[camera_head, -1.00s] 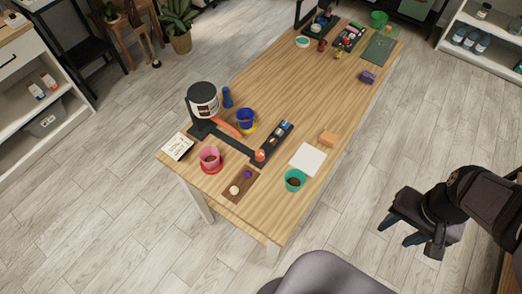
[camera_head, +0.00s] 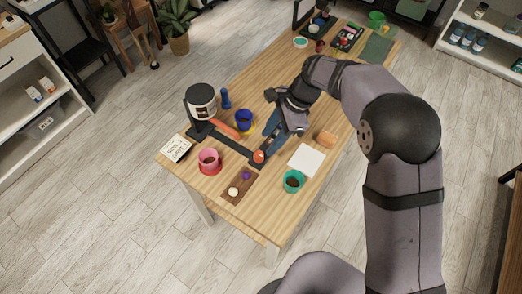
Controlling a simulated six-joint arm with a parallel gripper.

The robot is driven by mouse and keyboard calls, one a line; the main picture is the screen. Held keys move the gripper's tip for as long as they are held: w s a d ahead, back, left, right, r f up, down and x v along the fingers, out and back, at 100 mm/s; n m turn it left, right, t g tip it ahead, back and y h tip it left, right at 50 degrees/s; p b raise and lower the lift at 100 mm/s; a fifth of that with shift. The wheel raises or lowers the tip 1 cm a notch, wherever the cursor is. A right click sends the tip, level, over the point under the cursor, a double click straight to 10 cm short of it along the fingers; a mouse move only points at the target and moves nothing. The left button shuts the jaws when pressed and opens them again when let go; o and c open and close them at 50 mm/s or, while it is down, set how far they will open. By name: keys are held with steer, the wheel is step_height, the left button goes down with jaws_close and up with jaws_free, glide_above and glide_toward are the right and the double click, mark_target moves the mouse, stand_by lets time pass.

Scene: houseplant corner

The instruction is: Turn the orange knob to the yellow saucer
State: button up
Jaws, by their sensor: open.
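A small round orange knob (camera_head: 258,156) sits at the near end of a dark strip on the table. The yellow saucer (camera_head: 250,131) lies under a blue pot (camera_head: 244,119), up and left of the knob; only part of its rim shows. My gripper (camera_head: 282,127) is open above the dark strip, pointing down, up and right of the knob and apart from it. I see nothing between the fingers.
A pink pot on a red saucer (camera_head: 210,170), a brown tray (camera_head: 236,193), a white square (camera_head: 306,160), a green pot (camera_head: 293,181) and an orange block (camera_head: 325,138) stand around. A jar on a dark stand (camera_head: 202,100) rises at left.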

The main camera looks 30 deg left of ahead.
mark_target(259, 154)
steer(key=shift+p+x, duration=0.85)
steer(key=shift+x, duration=2.85)
steer(key=c, duration=1)
